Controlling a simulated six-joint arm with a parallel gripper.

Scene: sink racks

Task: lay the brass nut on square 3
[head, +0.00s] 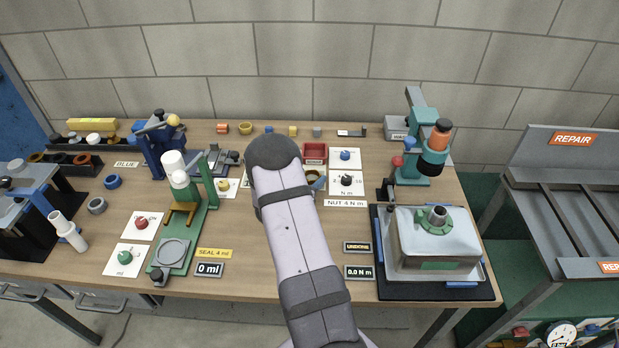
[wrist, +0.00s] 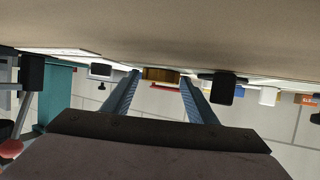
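A brass-coloured ring-like piece, which looks like the brass nut (head: 313,175), sits in front of a red tray, partly hidden by my arm. In the wrist view, which looks upside down, the brass piece (wrist: 160,74) shows in line with the space between my fingertips. My gripper (wrist: 160,78) is open, one finger to each side; I cannot tell whether the tips reach around it. In the head view a blue finger of my gripper (head: 318,184) shows beside the piece; the rest is behind my arm. No number marking square 3 is legible.
White cards with a blue knob (head: 345,154) and a black knob (head: 346,180) lie just right of the piece. The red tray (head: 315,147) is behind it. A green stand (head: 184,225) is left; a teal press (head: 414,165) and a covered block (head: 437,262) are right.

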